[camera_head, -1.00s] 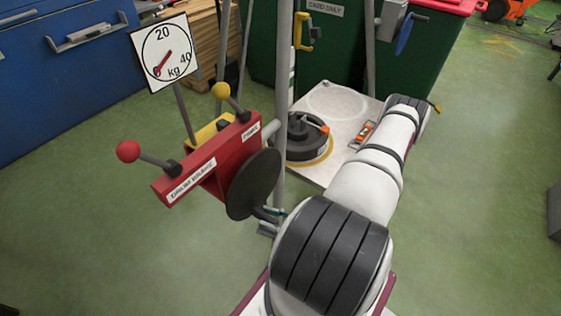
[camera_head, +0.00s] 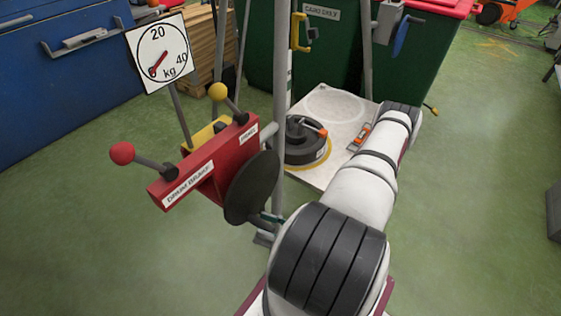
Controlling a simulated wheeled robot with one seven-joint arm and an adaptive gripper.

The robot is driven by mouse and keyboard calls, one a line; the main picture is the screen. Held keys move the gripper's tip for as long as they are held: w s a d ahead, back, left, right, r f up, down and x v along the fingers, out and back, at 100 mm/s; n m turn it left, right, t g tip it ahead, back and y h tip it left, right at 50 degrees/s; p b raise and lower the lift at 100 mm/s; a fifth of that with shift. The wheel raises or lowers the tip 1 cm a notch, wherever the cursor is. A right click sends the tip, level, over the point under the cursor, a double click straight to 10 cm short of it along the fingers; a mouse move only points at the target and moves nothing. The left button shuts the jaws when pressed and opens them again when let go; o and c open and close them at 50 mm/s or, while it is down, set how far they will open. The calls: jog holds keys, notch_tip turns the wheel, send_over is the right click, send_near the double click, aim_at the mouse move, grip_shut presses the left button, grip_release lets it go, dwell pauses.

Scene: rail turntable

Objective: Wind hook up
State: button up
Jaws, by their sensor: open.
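A red winch control box (camera_head: 207,168) labelled "DRUM BRAKE" stands left of the middle. It carries a red-knobbed lever (camera_head: 122,153) and a yellow-knobbed lever (camera_head: 218,92). A dark round disc (camera_head: 252,187) sits on its right side, beside a grey post (camera_head: 280,110). A kg dial (camera_head: 158,52) behind it has its red pointer at the low end. A yellow bracket-shaped piece (camera_head: 296,32) shows beside the post; I cannot tell whether it is the hook. My arm reaches up and away on the right; my gripper is hidden beyond its far end.
A pale plate (camera_head: 338,104) on the floor bears a black round weight (camera_head: 304,142) with an orange-tipped handle and a small orange item (camera_head: 359,137). Green bins (camera_head: 415,65) and a blue cabinet (camera_head: 60,80) stand behind. A blue handle (camera_head: 402,34) projects from a grey box.

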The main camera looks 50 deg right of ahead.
jog(key=s, duration=0.7)
jog(key=shift+s, duration=0.3)
dwell(0.7)
